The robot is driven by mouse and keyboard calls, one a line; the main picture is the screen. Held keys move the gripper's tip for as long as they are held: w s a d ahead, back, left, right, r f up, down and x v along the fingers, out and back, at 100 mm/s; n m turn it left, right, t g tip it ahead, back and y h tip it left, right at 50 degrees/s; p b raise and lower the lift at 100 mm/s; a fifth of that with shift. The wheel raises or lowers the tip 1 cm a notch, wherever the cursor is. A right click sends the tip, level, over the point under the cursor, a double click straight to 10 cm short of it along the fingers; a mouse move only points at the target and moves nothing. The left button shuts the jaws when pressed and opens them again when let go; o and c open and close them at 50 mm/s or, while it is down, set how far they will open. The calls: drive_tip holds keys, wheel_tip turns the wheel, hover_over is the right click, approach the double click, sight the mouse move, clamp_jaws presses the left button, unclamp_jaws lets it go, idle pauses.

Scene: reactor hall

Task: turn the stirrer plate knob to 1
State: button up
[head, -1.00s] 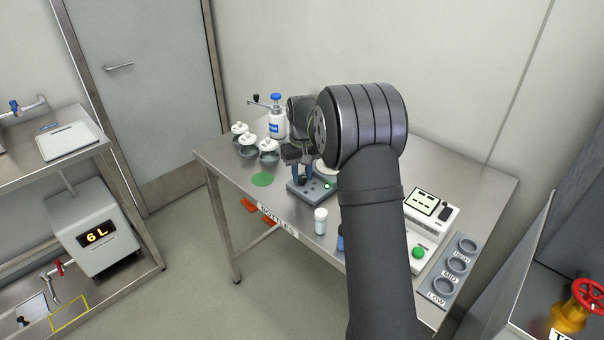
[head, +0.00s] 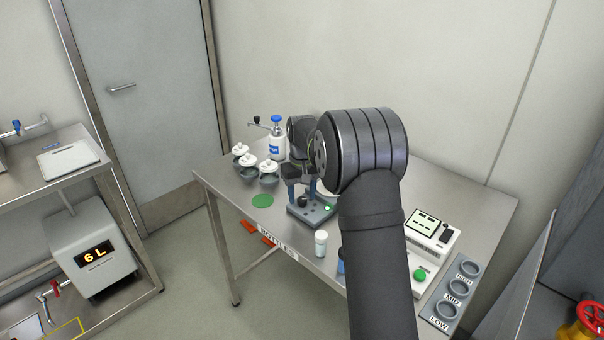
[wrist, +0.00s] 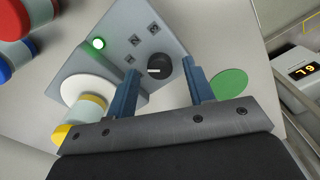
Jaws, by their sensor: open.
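The grey stirrer plate (head: 318,214) stands on the bench in the head view. Its black knob (wrist: 158,66) has a white mark and shows between my fingertips in the wrist view. Small dark number squares (wrist: 134,40) lie beside the knob; I cannot read them surely. A green light (wrist: 98,43) glows on the plate. A white round top (wrist: 74,86) is partly covered by a yellow-capped jar. My gripper (wrist: 159,68) is open, its blue fingers on either side of the knob. I cannot tell whether they touch it. In the head view the gripper (head: 303,188) is above the plate.
A green disc (head: 262,201) lies left of the plate. Several lidded grey pots (head: 247,172) and a blue-capped bottle (head: 277,140) stand behind. A white-capped vial (head: 321,243) stands in front. A device with a screen (head: 430,235) is at right. My arm hides part of the bench.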

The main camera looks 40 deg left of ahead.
sight(302, 199)
wheel_tip(302, 199, up, 17)
drive_tip(key=shift+f, duration=0.15)
drive_tip(key=shift+f, duration=0.15)
idle(0.6)
wheel_tip(302, 199, down, 17)
drive_tip(key=shift+f, duration=0.1)
idle(0.5)
drive_tip(key=shift+f, duration=0.15)
drive_tip(key=shift+n, duration=0.8)
drive_tip(key=n, duration=0.6)
drive_tip(key=shift+r, duration=0.2)
wheel_tip(302, 199, up, 8)
drive_tip(key=shift+r, duration=0.25)
idle(1.3)
